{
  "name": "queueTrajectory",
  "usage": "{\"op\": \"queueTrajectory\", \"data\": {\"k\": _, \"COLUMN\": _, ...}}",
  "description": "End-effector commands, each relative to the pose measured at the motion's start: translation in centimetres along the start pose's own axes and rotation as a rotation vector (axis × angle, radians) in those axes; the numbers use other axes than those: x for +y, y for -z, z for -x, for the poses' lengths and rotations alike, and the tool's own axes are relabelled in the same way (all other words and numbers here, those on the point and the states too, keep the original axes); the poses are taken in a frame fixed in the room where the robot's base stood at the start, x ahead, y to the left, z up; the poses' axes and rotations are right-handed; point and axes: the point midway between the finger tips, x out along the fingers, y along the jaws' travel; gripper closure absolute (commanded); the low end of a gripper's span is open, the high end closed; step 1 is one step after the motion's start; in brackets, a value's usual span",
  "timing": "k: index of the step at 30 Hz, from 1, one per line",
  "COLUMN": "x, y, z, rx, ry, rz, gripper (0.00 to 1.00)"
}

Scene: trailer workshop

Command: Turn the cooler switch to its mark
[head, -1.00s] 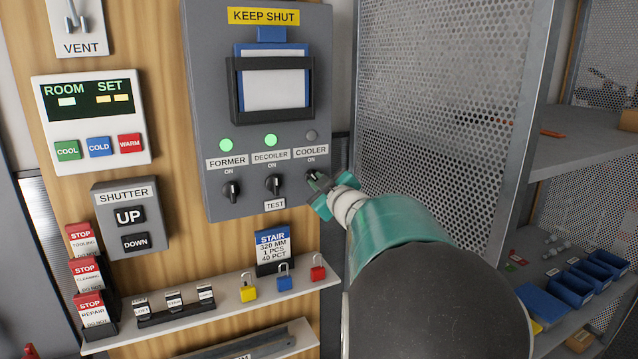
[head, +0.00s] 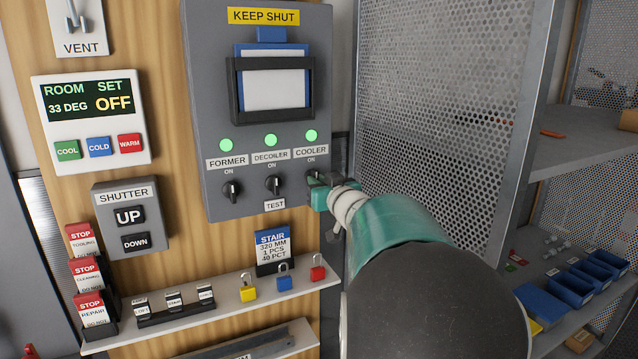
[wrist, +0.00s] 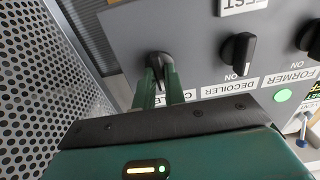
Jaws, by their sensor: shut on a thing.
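The cooler switch (wrist: 158,60) is a black knob on the grey control box (head: 205,110), below the COOLER label (head: 311,152) with its ON mark. The lamp above it (head: 311,135) is lit green. My gripper (head: 318,180) is at this knob, and in the wrist view its green fingers (wrist: 158,85) are shut on it. In the head view the gripper mostly hides the knob. The former knob (head: 232,191) and decoiler knob (head: 274,185) stand to the left, with green lamps lit above them.
A perforated metal cabinet side (head: 430,120) stands close to the right of the box. A shelf (head: 220,303) with yellow, blue and red padlocks lies below. The room display (head: 95,98) reads 33 DEG and OFF. A shutter control (head: 130,217) hangs at lower left.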

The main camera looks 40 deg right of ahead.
Motion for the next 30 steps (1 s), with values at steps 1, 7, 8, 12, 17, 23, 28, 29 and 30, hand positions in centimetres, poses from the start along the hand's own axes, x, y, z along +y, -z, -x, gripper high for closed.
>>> {"op": "queueTrajectory", "data": {"k": 1, "x": 0.1, "y": -0.1, "z": 0.0, "rx": -0.002, "ry": -0.002, "rz": -0.007, "gripper": 1.00}}
{"op": "queueTrajectory", "data": {"k": 7, "x": 0.1, "y": -0.1, "z": 0.0, "rx": -0.003, "ry": -0.002, "rz": -0.015, "gripper": 1.00}}
{"op": "queueTrajectory", "data": {"k": 8, "x": 0.1, "y": -0.1, "z": 0.0, "rx": -0.003, "ry": -0.002, "rz": -0.015, "gripper": 1.00}}
{"op": "queueTrajectory", "data": {"k": 12, "x": 0.1, "y": -0.1, "z": 0.0, "rx": -0.003, "ry": -0.002, "rz": -0.014, "gripper": 1.00}}
{"op": "queueTrajectory", "data": {"k": 17, "x": 0.1, "y": -0.1, "z": 0.0, "rx": -0.002, "ry": -0.002, "rz": -0.014, "gripper": 0.67}}
{"op": "queueTrajectory", "data": {"k": 23, "x": 0.0, "y": -0.1, "z": 0.0, "rx": -0.001, "ry": -0.001, "rz": -0.013, "gripper": 0.66}}
{"op": "queueTrajectory", "data": {"k": 28, "x": 0.0, "y": 0.0, "z": 0.5, "rx": 0.000, "ry": -0.001, "rz": -0.012, "gripper": 0.66}}
{"op": "queueTrajectory", "data": {"k": 29, "x": 0.0, "y": 0.0, "z": 0.7, "rx": 0.000, "ry": -0.001, "rz": -0.012, "gripper": 0.66}}
{"op": "queueTrajectory", "data": {"k": 30, "x": 0.0, "y": 0.0, "z": 1.1, "rx": 0.000, "ry": -0.001, "rz": -0.012, "gripper": 0.66}}
